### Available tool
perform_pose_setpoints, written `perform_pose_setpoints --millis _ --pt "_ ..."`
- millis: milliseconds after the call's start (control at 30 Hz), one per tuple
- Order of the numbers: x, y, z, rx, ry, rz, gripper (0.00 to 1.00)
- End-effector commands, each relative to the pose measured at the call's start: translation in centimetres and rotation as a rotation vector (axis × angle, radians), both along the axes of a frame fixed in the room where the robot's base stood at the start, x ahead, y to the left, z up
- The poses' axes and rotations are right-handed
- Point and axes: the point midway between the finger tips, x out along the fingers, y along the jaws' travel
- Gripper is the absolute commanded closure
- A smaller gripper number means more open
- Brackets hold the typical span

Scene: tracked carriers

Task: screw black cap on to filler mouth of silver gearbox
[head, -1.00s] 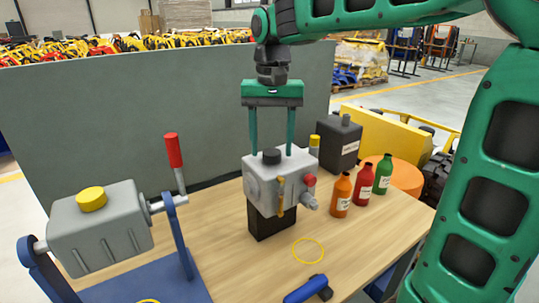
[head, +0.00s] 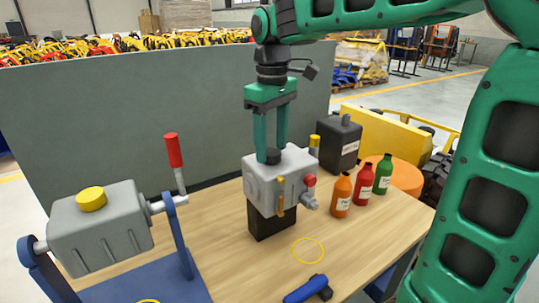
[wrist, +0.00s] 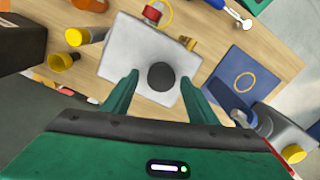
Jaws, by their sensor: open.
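The silver gearbox (head: 262,186) stands on a dark block (head: 270,222) on the wooden table. The black cap (head: 273,155) is on top of the gearbox, and the wrist view shows it as a dark disc (wrist: 161,75). Whether the cap is seated on the filler mouth cannot be told; the mouth itself is hidden beneath it. My green gripper (head: 272,152) points down at the cap, with its fingers apart. In the wrist view the fingers (wrist: 158,83) stand on either side of the cap, with gaps, so it is not gripped.
A grey gearbox with a yellow cap (head: 91,198) sits in a blue stand (head: 176,240) at left, beside a red-handled lever (head: 173,150). Orange (head: 341,196), red (head: 362,186) and green (head: 383,175) bottles and a dark canister (head: 339,146) stand at right. A blue-handled tool (head: 306,289) lies in front.

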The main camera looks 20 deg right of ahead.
Motion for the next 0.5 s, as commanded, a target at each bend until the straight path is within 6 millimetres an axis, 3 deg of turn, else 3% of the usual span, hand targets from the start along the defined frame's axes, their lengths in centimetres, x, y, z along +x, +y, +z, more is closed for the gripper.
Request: perform_pose_setpoints --millis 300,500 --pt "0.0 0.0 0.0 0.001 0.0 0.326 0.47" --pt "0.0 0.0 0.0 0.001 0.0 0.404 0.47"
